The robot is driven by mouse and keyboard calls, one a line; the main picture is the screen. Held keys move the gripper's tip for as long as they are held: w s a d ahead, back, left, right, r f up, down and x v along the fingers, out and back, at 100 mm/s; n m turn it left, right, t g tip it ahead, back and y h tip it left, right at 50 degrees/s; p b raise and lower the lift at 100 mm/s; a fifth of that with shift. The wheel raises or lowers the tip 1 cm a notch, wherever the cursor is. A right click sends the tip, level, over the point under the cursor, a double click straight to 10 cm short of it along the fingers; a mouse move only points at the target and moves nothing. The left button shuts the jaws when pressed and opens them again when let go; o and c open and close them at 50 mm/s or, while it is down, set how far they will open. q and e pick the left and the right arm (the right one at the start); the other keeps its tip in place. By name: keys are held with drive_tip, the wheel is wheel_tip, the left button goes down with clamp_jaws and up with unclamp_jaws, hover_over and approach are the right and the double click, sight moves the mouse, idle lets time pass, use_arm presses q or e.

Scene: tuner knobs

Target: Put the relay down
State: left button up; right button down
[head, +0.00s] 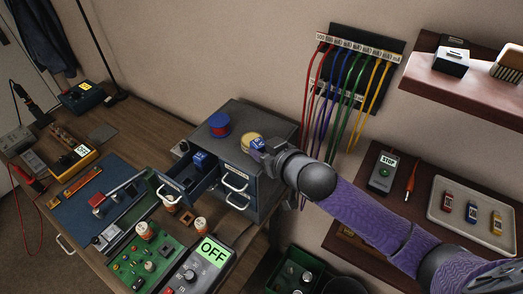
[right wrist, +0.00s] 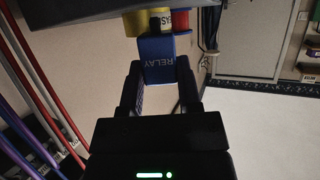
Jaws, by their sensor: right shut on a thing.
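My right gripper (head: 266,148) is shut on a blue relay (head: 257,144). It holds the relay near the top right of the grey drawer cabinet (head: 264,115), in front of a yellow spool (head: 250,137). In the right wrist view the relay (right wrist: 157,62) sits between the fingers (right wrist: 160,80), its "RELAY" lettering upside down. I cannot tell whether the relay touches the cabinet. An upper drawer (head: 174,184) of the cabinet is open and has a similar blue block (head: 203,160) in it. My left gripper is not in view.
A red and blue spool (head: 219,124) stands on the cabinet top. Cables hang from a wall panel (head: 362,48) behind. A tray (head: 448,220) is on the right shelf.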

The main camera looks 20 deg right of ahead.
drive_tip(key=shift+f, duration=0.25)
drive_tip(key=shift+f, duration=0.1)
drive_tip(key=shift+c, duration=1.5)
unclamp_jaws()
